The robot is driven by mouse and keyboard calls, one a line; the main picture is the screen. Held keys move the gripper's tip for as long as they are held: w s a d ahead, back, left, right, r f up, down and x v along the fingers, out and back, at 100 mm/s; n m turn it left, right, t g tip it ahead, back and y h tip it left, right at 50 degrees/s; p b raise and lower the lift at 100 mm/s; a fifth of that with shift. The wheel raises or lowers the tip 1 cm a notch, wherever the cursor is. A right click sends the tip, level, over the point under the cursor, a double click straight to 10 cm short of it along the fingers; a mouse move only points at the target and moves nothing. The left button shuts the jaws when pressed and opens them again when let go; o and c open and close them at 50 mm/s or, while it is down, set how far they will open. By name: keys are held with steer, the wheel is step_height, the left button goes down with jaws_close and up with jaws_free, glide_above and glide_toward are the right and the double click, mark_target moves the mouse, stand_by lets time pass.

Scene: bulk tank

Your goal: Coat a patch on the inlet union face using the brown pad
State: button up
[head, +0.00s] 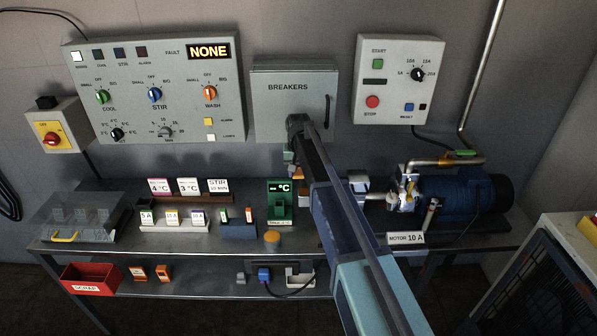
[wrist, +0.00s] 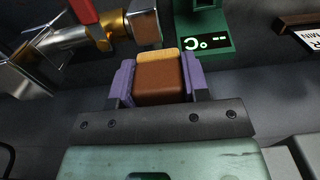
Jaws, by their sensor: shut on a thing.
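My gripper (wrist: 155,82) is shut on the brown pad (wrist: 160,82), a block with a brown body and a tan end that points away from the wrist. A metal pipe fitting with a gold collar (wrist: 92,38) and a brown-looking end (wrist: 145,25), seemingly the inlet union and its face, lies just beyond the pad in the wrist view. The pad appears apart from it, though the depth is hard to judge. In the head view my gripper (head: 294,160) is over the bench, left of the pump (head: 455,193); my arm hides part of the fitting.
A green thermometer stand (head: 279,200) is close to my gripper; it also shows in the wrist view (wrist: 203,15). An orange-topped jar (head: 272,237) is at the bench front. Breaker blocks and cards stand left. The breakers box (head: 293,100) is on the wall behind.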

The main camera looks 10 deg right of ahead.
mark_target(300, 192)
step_height(300, 192, down, 7)
steer(key=b, duration=0.6)
steer(key=shift+r, duration=0.15)
steer(key=shift+d+r, duration=0.2)
steer(key=shift+d, duration=0.1)
steer(key=shift+s+d, duration=0.15)
steer(key=shift+d, duration=0.65)
steer(key=shift+s+d, duration=0.1)
steer(key=shift+d, duration=0.7)
steer(key=a+r+p, duration=0.1)
steer(key=r+p, duration=0.1)
steer(key=a+r+p, duration=0.1)
steer(key=r+p, duration=0.2)
steer(key=a+r+p, duration=0.1)
steer(key=r+p, duration=0.1)
steer(key=p, duration=0.1)
steer(key=shift+w+a+r, duration=0.25)
steer(key=shift+a+r, duration=0.05)
steer(key=shift+a, duration=0.1)
